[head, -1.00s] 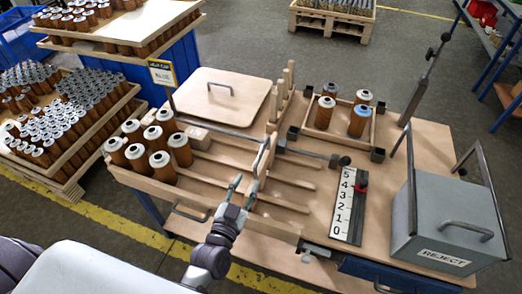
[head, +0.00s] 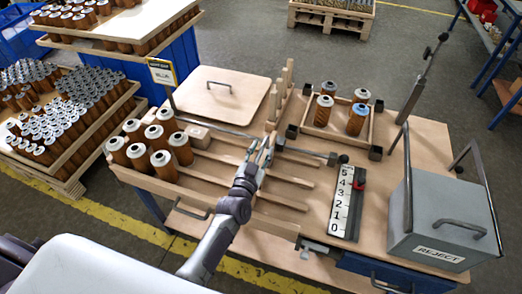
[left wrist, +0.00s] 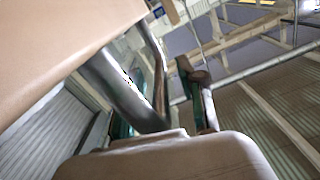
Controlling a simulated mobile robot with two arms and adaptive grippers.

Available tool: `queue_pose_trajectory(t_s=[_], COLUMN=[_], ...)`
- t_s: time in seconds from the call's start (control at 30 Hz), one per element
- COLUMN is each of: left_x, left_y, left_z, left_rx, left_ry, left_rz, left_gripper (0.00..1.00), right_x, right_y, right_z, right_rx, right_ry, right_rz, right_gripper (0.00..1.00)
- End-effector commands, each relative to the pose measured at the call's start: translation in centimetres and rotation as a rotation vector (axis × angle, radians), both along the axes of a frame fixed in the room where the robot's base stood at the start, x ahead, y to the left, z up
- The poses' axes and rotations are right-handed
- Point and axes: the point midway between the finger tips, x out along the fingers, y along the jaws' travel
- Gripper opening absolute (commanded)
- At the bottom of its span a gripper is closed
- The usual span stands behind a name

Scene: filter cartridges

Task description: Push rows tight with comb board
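Several brown filter cartridges (head: 160,164) with pale caps stand upright in rows at the left end of the wooden lanes (head: 240,178). A wooden piece with upright posts (head: 281,92), which looks like the comb board, stands at the lanes' far edge. My left gripper (head: 262,150) is over the middle of the lanes, right of the cartridges, its fingers apart. In the left wrist view the fingers (left wrist: 165,88) show apart beside a large tan surface. My right gripper is out of view.
A tray with several cartridges (head: 340,141) stands behind a numbered scale (head: 343,203). A grey reject box (head: 445,215) is at the right. A lidded board (head: 222,95) lies at the back. Crates of cartridges (head: 50,165) stand left of the table.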

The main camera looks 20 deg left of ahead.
Motion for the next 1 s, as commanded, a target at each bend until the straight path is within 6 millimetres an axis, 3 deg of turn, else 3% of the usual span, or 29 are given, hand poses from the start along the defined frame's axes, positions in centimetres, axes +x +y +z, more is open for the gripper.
queue_pose_trajectory(t_s=[0.07, 0.3, 0.77, 1.0], left_x=[0.0, 0.0, 0.0, 0.1], left_y=[0.0, 0.0, 0.5, 4.8], left_z=[0.0, 0.0, 0.0, -0.1], left_rx=[0.000, 0.000, 0.001, 0.009], left_ry=[0.000, 0.000, 0.000, -0.002], left_rz=[0.000, 0.000, 0.001, 0.003], left_gripper=[0.39, 0.00, 0.00, 0.00], right_x=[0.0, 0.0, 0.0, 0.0], right_y=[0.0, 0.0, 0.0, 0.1], right_z=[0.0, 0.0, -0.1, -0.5], right_rx=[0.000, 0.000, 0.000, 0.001], right_ry=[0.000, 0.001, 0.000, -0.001], right_rz=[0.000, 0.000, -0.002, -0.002], right_gripper=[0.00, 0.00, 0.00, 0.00])
